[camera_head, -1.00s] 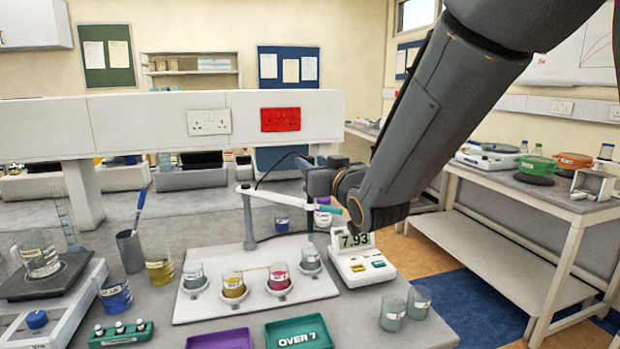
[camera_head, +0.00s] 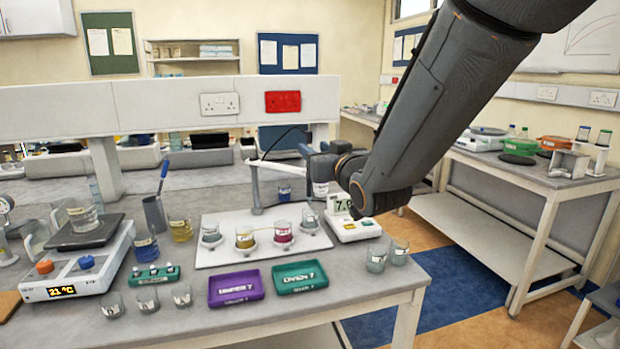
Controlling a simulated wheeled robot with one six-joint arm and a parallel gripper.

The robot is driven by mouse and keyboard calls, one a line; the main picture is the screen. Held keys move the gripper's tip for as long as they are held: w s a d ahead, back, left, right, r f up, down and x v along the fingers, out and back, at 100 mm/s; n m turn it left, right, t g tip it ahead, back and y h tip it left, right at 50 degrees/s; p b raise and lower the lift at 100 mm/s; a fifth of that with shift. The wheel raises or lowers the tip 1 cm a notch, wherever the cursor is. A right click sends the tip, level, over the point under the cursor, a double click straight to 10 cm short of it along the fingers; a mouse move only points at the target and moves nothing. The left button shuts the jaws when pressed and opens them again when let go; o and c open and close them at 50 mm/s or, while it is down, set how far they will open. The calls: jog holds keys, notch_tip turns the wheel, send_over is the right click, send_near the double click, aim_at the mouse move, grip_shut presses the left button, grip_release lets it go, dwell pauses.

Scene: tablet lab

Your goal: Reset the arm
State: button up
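My arm (camera_head: 450,95) comes in from the top right and reaches down and left over the bench. My gripper (camera_head: 312,165) is at its far end, above the back of the white board and left of the pH meter (camera_head: 355,229). The wrist hides most of the fingers, so I cannot tell whether they are open or hold anything. The wrist also covers part of the meter's display. A white probe stand (camera_head: 255,188) stands just left of my gripper; the end of its arm is hidden behind the gripper.
A white board (camera_head: 212,256) holds several beakers of coloured liquid. In front lie a purple tray (camera_head: 236,288) and a green tray (camera_head: 300,277). Two beakers (camera_head: 376,259) stand near the right edge. A hotplate (camera_head: 85,262) is at left. Floor is open to the right.

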jog(key=s+d+f+m+g+h, duration=0.1)
jog(key=s+d+f+g+h, duration=0.25)
jog(key=d+f, duration=0.4)
jog(key=s+d+f+m+g+h, duration=0.1)
jog(key=s+d+f+g+h, duration=0.2)
jog(key=f, duration=0.7)
jog(key=s+d+f+g, duration=0.2)
jog(key=s+f+g, duration=0.1)
jog(key=s, duration=0.4)
jog(key=s+d+f+m+g, duration=0.1)
jog(key=s+d+f+g, duration=0.2)
jog(key=s, duration=0.4)
jog(key=s+d+f+m+g, duration=0.1)
jog(key=s+d+f+g, duration=0.1)
jog(key=s, duration=0.6)
jog(key=shift+d+f+g, duration=0.3)
jog(key=shift+f+g, duration=0.25)
jog(key=shift+f, duration=0.2)
